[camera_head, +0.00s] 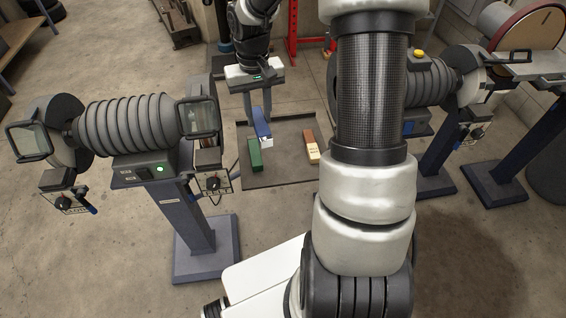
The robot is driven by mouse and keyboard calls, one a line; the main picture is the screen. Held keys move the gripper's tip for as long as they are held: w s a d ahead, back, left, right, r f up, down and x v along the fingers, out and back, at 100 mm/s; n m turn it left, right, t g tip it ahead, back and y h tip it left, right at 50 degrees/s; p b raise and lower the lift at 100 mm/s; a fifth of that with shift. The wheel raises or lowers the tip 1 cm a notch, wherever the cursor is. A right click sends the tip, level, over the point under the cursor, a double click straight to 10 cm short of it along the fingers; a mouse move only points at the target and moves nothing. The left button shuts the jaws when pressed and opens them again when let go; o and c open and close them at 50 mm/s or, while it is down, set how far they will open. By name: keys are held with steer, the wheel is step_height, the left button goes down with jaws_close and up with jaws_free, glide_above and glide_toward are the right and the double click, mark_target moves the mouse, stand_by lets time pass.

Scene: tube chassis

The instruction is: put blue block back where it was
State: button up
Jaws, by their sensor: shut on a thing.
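The blue block (262,122), with a pale lower end, is in my gripper (261,109) near the centre left of the head view. The two grey fingers point down, and the jaws are shut on the block's upper part. The block is tilted in the picture and stands over the dark tray (283,173). I cannot tell whether its lower end touches the tray. The spot beneath it is partly hidden by the block.
A green block (255,155) lies in the tray just left of and below the blue block. An orange-brown block (311,147) with a pale end lies to the right. Bench machines on blue posts (183,215) flank the tray, with ribbed dark bodies (125,123).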

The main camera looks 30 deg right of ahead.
steer(key=w+d+f+m+b, duration=0.2)
steer(key=w+d+f+b, duration=0.1)
steer(key=d+f+b, duration=0.45)
steer(key=f, duration=0.2)
steer(key=f+b, duration=0.1)
steer(key=f, duration=0.5)
steer(key=shift+s+d+f+b, duration=0.1)
steer(key=shift+d+f+b, duration=0.15)
steer(key=shift+d+b, duration=0.1)
steer(key=shift+f, duration=0.2)
steer(key=o, duration=1.1)
steer(key=shift+c, duration=0.2)
step_height(320, 180, up, 12)
steer(key=p, duration=0.2)
steer(key=shift+r, duration=0.2)
